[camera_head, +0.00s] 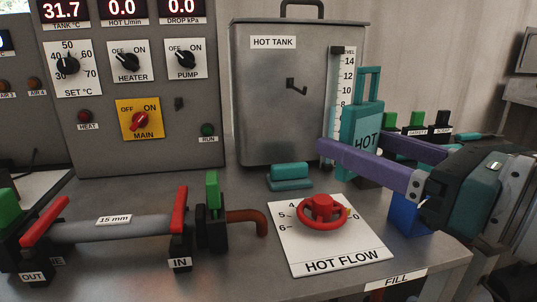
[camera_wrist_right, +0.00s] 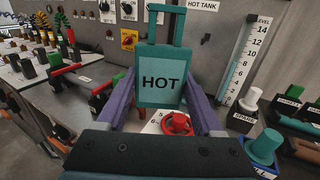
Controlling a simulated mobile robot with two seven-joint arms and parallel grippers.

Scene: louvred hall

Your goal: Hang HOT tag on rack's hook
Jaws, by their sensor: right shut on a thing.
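The HOT tag (camera_head: 366,125) is a teal plate with dark lettering and an open loop on top. My right gripper (camera_head: 352,143) is shut on it, with one purple finger at each side. The tag stands upright above the bench, right of the level scale. The wrist view shows the tag (camera_wrist_right: 161,82) facing that camera, between the purple fingers (camera_wrist_right: 160,100). A dark hook (camera_head: 296,87) sticks out from the front of the grey HOT TANK (camera_head: 262,110), left of the tag and apart from it. I see no clearly separate rack. My left gripper is not in view.
A red HOT FLOW valve wheel (camera_head: 322,212) on a white plate stands in front. A small teal block (camera_head: 290,175) lies before the tank. A pipe with red levers (camera_head: 112,228) is at left. A blue container (camera_head: 408,215) stands beneath my right gripper.

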